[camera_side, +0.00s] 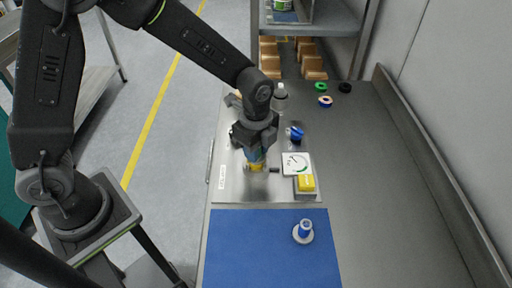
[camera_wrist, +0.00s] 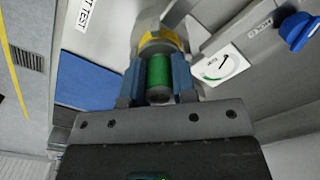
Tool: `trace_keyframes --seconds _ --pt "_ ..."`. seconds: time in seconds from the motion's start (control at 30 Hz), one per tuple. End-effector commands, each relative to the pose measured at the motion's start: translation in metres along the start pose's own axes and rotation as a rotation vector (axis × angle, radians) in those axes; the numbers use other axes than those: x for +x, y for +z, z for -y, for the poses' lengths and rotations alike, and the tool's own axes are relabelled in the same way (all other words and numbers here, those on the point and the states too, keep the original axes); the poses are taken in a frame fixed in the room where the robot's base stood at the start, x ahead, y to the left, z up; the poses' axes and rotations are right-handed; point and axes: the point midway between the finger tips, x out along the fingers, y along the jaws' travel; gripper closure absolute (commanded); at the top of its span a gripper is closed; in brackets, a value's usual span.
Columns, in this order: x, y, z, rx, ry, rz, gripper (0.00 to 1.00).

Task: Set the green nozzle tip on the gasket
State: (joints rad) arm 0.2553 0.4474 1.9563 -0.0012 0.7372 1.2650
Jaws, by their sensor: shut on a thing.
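The fingers hide the nozzle tip there. I cannot tell whether tip and ring touch.
A white dial gauge (camera_side: 296,163) and a yellow-topped box (camera_side: 305,183) stand right of my gripper. A blue knob (camera_side: 296,134) is behind. A white-and-blue part (camera_side: 303,231) stands on the blue mat (camera_side: 255,250). A green ring (camera_side: 321,86) and a clear bottle (camera_side: 280,95) are farther back.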

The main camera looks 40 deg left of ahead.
Motion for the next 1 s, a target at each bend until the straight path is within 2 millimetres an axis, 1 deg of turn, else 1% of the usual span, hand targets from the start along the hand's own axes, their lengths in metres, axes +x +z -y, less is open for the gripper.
trace_keyframes --seconds 0.47,0.5,0.8,0.93,0.97,1.0 --pt "0.0016 0.0 -0.0001 0.0 0.0 0.0 1.0" --pt "0.0015 0.0 -0.0001 0.0 0.0 0.0 0.73" --pt "0.0016 0.0 -0.0001 0.0 0.0 0.0 0.45" --pt "0.0016 0.0 -0.0001 0.0 0.0 0.0 0.45" --pt "0.0018 0.0 -0.0003 0.0 0.001 0.0 0.44" --pt "0.0018 0.0 -0.0003 0.0 0.001 0.0 0.4"
